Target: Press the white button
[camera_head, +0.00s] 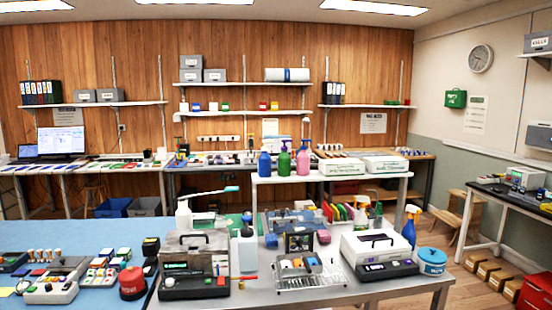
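I cannot pick out a white button for certain at this size. Small control panels that could carry buttons stand on the front tables. One is a black panel (194,288) in front of a grey case (196,252), with a green spot at its left and a red spot at its right. Another is a dark panel (388,270) in front of a white machine (375,246). A grey box (50,292) with small coloured parts on top sits on the blue mat at the front left. My gripper is not in view.
A wire rack (310,282) stands between the two panels. A red round container (132,283) is left of the black panel, a blue-white tub (432,262) at the right. Pump bottles (284,163) stand on a raised shelf behind. The blue mat (60,235) has bare room at its back.

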